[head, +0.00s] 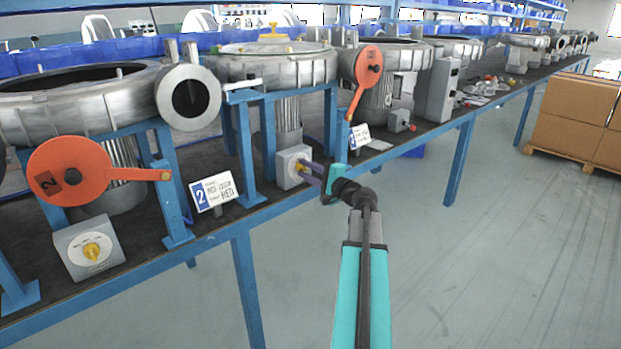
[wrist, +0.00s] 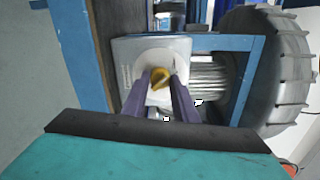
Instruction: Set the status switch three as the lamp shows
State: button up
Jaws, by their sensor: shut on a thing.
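A grey switch box (head: 287,167) stands at the bench edge in the middle of the head view. In the wrist view it has a white round dial face (wrist: 152,62) and a yellow knob (wrist: 160,79). My gripper (head: 304,167) reaches it from the front right; its two purple fingers (wrist: 160,84) are shut on the knob, one on each side. The fingers hide part of the dial, and its markings are unreadable. A small sign (head: 359,136) stands right of this box, its number too small to read. I cannot make out a lit lamp.
Another switch box (head: 75,250) with a yellow knob stands at left, near a sign marked 2 (head: 213,191). Orange lever discs (head: 75,165) (head: 368,62) and metal blower housings (head: 275,68) crowd the bench. Blue posts flank the held switch. The floor (head: 450,270) in front is free.

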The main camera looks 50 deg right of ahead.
jog(key=shift+n+b, duration=0.6)
jog(key=shift+b, duration=0.3)
jog(key=shift+d+r+n+b, duration=0.1)
jog(key=shift+n+b, duration=0.25)
jog(key=shift+n, duration=0.05)
jog(key=o, duration=1)
jog(key=shift+o, duration=0.2)
jog(key=shift+s, duration=0.15)
